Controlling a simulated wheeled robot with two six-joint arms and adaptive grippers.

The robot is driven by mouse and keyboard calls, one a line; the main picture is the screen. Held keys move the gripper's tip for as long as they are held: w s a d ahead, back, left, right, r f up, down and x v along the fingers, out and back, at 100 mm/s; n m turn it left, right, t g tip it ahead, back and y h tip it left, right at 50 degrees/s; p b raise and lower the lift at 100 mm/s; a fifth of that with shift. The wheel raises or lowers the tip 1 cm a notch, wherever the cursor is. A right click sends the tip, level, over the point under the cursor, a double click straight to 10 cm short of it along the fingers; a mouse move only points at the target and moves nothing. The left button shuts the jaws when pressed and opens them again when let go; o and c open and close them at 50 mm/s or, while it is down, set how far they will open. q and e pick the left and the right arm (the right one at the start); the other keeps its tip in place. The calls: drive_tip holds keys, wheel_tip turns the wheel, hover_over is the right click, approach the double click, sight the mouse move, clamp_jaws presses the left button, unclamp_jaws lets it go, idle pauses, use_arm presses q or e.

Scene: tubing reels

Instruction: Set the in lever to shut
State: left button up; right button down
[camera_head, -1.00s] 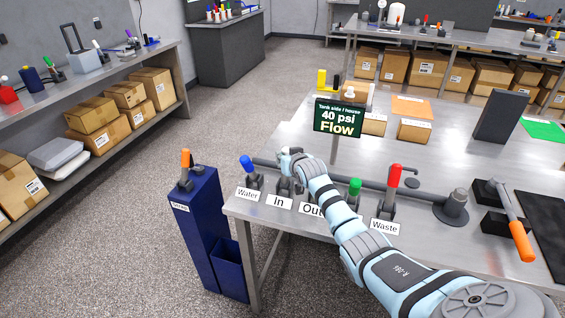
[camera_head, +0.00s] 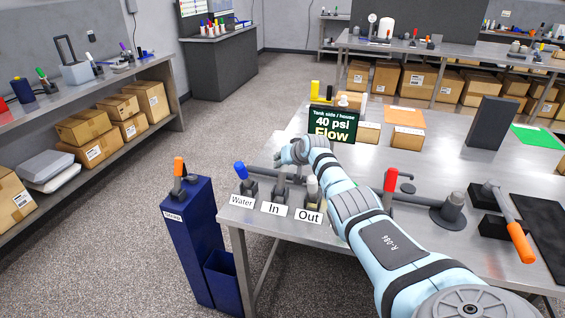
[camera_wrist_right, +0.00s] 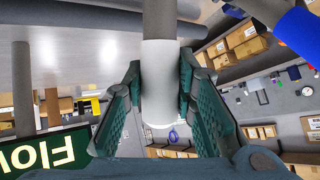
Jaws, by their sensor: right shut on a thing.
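The in lever's base (camera_head: 280,190) stands on the bench behind the "In" label (camera_head: 273,209), between the water lever and the out lever. Its upper part is mostly covered by my right gripper (camera_head: 288,152) in the head view. In the right wrist view, the lever's pale grip (camera_wrist_right: 160,70) on a grey shaft runs between the green-padded fingers of my right gripper (camera_wrist_right: 165,100), which is shut on it. A sign (camera_head: 332,126) behind reads "40 psi Flow". My left gripper is out of view.
The blue-gripped water lever (camera_head: 240,172) stands close on the left. The pale-gripped out lever (camera_head: 313,187) is close on the right. A red lever (camera_head: 390,180) stands farther right; my forearm hides what lies between. A dark blue bin (camera_head: 190,235) stands at the bench's left end.

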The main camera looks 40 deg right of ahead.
drive_tip(key=c, duration=1.5)
unclamp_jaws()
drive_tip(key=shift+o, duration=1)
drive_tip(key=shift+w+d+f, duration=0.1)
drive_tip(key=shift+d+f, duration=0.05)
drive_tip(key=shift+s+r, duration=0.3)
drive_tip(key=shift+r, duration=0.1)
drive_tip(key=v, duration=1.1)
drive_tip(key=shift+f, duration=0.1)
